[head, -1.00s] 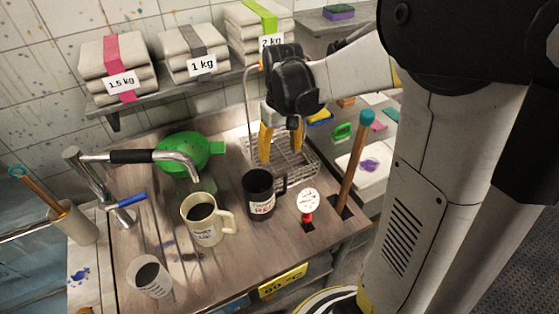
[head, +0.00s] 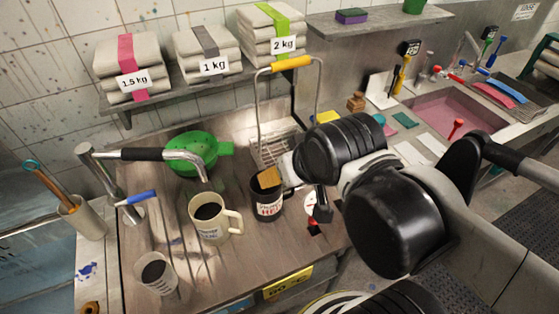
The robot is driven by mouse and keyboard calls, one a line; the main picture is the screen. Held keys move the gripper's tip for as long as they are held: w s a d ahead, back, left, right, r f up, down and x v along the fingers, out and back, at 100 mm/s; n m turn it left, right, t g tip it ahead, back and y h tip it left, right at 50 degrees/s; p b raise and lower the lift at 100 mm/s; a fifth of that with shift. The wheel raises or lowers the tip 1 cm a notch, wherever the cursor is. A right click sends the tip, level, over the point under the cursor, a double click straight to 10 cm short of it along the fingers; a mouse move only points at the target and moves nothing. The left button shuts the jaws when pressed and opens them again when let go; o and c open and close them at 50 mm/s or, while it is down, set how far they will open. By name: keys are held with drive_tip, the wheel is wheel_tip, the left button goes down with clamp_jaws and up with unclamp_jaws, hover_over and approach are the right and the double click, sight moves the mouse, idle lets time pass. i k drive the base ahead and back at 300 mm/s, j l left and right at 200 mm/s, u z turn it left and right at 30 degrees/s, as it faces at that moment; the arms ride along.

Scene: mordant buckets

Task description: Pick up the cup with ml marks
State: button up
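A pale cup (head: 168,286) with faint marks on its side and dark liquid inside stands upright at the front left of the wooden counter. To its right is a cream mug (head: 226,228) with a print and dark liquid. Further right is a black mug (head: 268,209) with lettering. My gripper (head: 271,178) is over the black mug's rim, far to the right of the pale cup. One yellow fingertip shows; the other finger is hidden, so its opening is unclear. I cannot tell whether it touches the mug.
A tap (head: 150,155) and green colander (head: 198,153) are behind the mugs. A wire basket (head: 272,148) with a tall yellow-gripped handle stands behind the black mug. A tool holder (head: 85,219) stands left. Weighted towel stacks (head: 128,62) lie on the shelf. A sink (head: 455,108) is at right.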

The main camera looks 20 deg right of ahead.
sight(152, 271)
drive_tip(key=u, duration=1.4)
